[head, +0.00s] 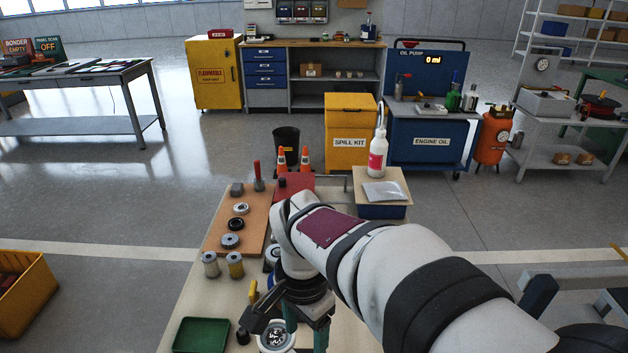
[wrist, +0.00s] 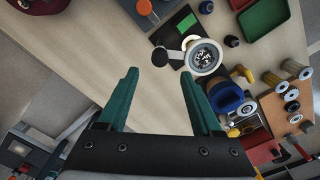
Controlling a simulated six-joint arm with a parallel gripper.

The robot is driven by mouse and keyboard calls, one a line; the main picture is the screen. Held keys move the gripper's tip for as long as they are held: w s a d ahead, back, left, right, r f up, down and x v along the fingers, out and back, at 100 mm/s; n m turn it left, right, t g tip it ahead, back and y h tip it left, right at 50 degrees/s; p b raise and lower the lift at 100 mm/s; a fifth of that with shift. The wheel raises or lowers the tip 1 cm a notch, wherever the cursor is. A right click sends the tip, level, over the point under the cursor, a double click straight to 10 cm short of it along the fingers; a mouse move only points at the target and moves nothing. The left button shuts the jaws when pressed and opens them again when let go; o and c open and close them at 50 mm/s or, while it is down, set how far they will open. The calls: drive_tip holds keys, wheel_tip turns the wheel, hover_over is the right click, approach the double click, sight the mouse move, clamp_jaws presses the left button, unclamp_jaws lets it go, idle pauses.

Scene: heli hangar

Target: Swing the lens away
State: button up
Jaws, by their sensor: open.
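The lens (wrist: 203,57) is a round glass in a pale ring, with dark speckled shapes showing through it. My gripper (wrist: 158,75) is open and empty, with teal fingers. In the wrist view the knob appears just beyond the gap between the fingertips; I cannot tell the height between them. In the head view my wrist hides part of the bench.
A green tray (head: 201,335) lies left of the lens. Two metal cylinders (head: 223,264) and a brown board (head: 237,222) with rings stand farther back. A blue part (wrist: 224,96) is close to the right finger in the wrist view. Bare bench top (wrist: 90,60) lies left.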

sight(285, 344)
wheel_tip(285, 344, down, 8)
drive_tip(key=shift+r, duration=0.25)
clamp_jaws()
idle(1.3)
